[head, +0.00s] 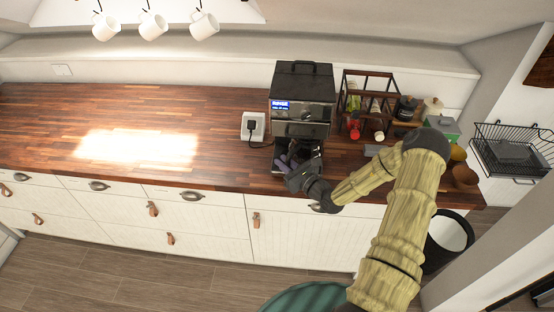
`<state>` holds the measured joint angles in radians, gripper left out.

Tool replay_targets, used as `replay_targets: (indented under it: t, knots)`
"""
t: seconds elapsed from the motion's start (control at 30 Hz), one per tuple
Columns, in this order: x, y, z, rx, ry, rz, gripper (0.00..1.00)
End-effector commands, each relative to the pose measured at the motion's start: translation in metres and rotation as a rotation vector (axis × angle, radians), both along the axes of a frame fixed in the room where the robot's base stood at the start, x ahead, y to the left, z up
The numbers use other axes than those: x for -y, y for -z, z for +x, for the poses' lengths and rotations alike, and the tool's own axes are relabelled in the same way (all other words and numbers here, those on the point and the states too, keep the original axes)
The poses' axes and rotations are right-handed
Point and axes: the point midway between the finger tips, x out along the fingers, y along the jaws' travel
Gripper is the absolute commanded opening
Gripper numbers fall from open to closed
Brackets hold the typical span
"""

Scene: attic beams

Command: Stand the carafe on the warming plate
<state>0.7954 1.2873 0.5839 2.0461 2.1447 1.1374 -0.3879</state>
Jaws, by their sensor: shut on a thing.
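The black coffee machine (303,92) stands on the wooden counter with its small blue display lit. My gripper (289,164) reaches into the open bay at the machine's lower front and is shut on the carafe (299,149). The carafe looks dark and is mostly hidden by the gripper and the machine's shadow. The warming plate at the bottom of the bay is hidden, so I cannot tell whether the carafe touches it or is upright.
A wall socket box with a plug (252,126) sits left of the machine. A dark wooden rack (366,92) with jars stands to its right. A green-topped box (441,127) and brown bowls (464,174) are further right. The counter's left (200,120) is clear.

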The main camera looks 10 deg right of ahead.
Motion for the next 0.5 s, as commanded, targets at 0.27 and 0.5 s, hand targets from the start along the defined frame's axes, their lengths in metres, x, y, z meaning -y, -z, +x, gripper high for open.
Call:
replay_targets:
  t: [0.27, 0.5]
  knots:
    - [-0.02, -0.005, 0.032, 0.005, -0.003, 0.001, 0.0]
    - [-0.019, 0.013, 0.034, 0.003, 0.0, 0.001, 0.0]
